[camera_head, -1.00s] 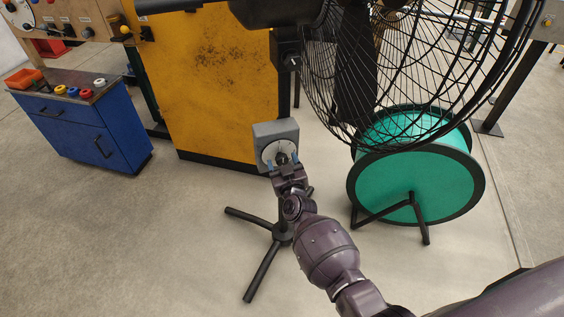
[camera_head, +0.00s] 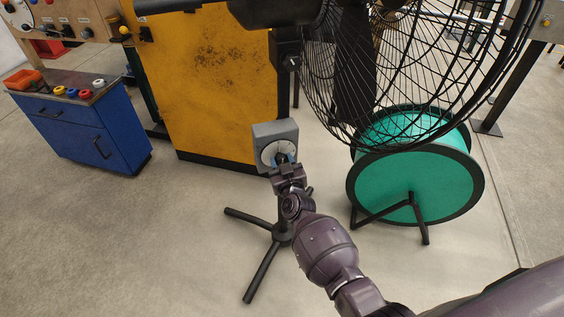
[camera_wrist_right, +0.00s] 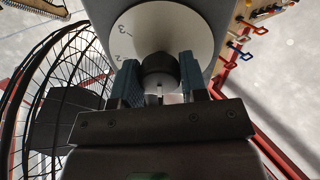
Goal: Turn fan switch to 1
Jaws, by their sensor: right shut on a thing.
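The fan switch is a grey box (camera_head: 274,130) on the fan's stand, with a white round dial face (camera_head: 267,152) and a black knob (camera_wrist_right: 160,70). In the right wrist view, the dial (camera_wrist_right: 192,28) shows the marks 3 and 2 at its upper left; the rest of its marks are hidden. My right gripper (camera_head: 281,160) is at the dial, and its blue fingertips (camera_wrist_right: 160,80) are shut on the knob from both sides. The black wire fan cage (camera_head: 400,70) stands to the right of the switch. My left gripper is not in view.
A yellow cabinet (camera_head: 212,90) stands behind the switch. A green drum (camera_head: 415,185) on a black frame is at the right. A blue drawer cabinet (camera_head: 85,135) is at the left. The black tripod foot (camera_head: 262,272) spreads below; the floor to the left is clear.

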